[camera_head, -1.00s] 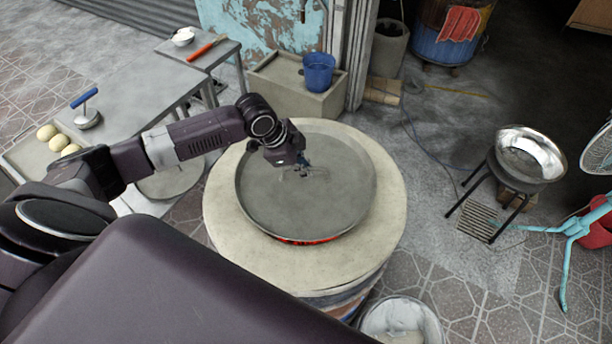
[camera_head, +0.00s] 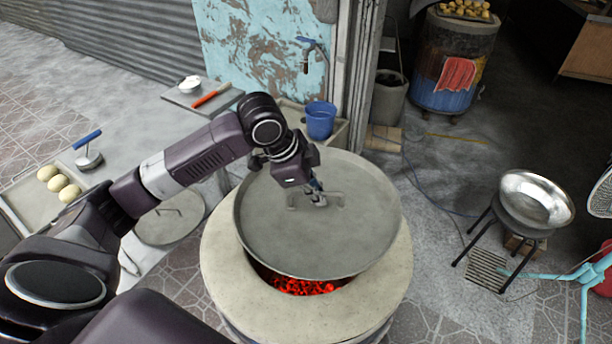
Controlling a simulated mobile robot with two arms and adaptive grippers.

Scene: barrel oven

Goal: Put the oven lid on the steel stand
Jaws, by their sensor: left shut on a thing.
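The oven lid (camera_head: 340,235) is a wide round grey metal disc with a raised rim and a bar handle in its middle. It is above the barrel oven (camera_head: 230,270), tilted and shifted towards the back right, and the mouth shows at the front with glowing red coals (camera_head: 300,285). My left gripper (camera_head: 318,195) is shut on the lid's handle; the wrist partly hides the fingers. I cannot tell for sure which thing is the steel stand. A low black-legged stand (camera_head: 476,238) at the right carries a shiny steel bowl (camera_head: 535,198). My right gripper is not in view.
A grey table (camera_head: 130,120) at the left holds dough balls (camera_head: 57,187) in a tray and a blue-handled tool (camera_head: 88,150). A round grey disc with a handle (camera_head: 170,220) is left of the oven. A blue bucket (camera_head: 320,120) stands behind. Floor between oven and black-legged stand is mostly clear.

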